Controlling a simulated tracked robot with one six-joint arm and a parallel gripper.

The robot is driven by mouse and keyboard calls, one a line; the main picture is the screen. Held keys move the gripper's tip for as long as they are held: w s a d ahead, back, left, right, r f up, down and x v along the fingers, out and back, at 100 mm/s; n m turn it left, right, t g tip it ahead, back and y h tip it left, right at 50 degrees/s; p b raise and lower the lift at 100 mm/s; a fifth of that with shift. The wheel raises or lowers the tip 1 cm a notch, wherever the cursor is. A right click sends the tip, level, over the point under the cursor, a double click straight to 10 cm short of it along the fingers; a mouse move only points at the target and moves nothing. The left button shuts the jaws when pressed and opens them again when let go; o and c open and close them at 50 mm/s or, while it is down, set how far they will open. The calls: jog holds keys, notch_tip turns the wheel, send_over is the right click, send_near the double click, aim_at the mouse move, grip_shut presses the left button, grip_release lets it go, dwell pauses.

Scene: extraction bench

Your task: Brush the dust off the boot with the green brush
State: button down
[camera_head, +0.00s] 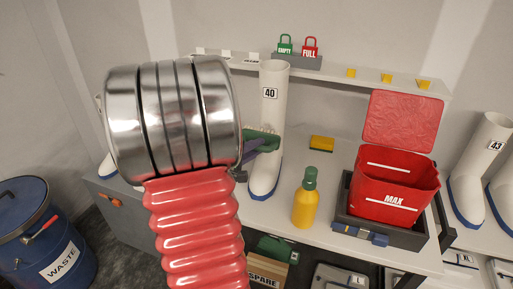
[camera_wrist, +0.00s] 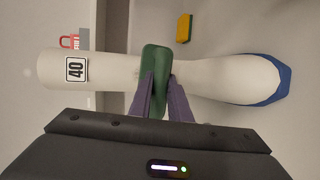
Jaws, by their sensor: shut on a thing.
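The white boot (camera_head: 272,110) marked 40 stands upright on the bench in the head view, its blue sole down. In the wrist view the boot (camera_wrist: 215,78) lies sideways across the picture. My gripper (camera_head: 262,143) is beside the boot's ankle, partly hidden behind my arm. In the wrist view my gripper (camera_wrist: 164,95) is shut on the green brush (camera_wrist: 156,66), which lies over or against the boot's shaft. I cannot tell whether the brush touches it. The brush also shows in the head view (camera_head: 262,134).
A yellow bottle (camera_head: 305,203) with a green cap stands right of the boot. A yellow sponge (camera_head: 321,143) lies behind it. An open red bin (camera_head: 394,188) stands in a dark tray further right. A shelf (camera_head: 350,77) runs behind the boot. A blue waste drum (camera_head: 45,235) stands at left.

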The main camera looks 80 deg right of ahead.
aim_at(265, 148)
jog(key=shift+d, duration=1)
dwell(0.6)
jog(key=shift+s+a, duration=0.1)
jog(key=shift+s, duration=1.9)
jog(key=shift+w, duration=0.15)
jog(key=shift+w, duration=1.9)
jog(key=shift+r, duration=0.35)
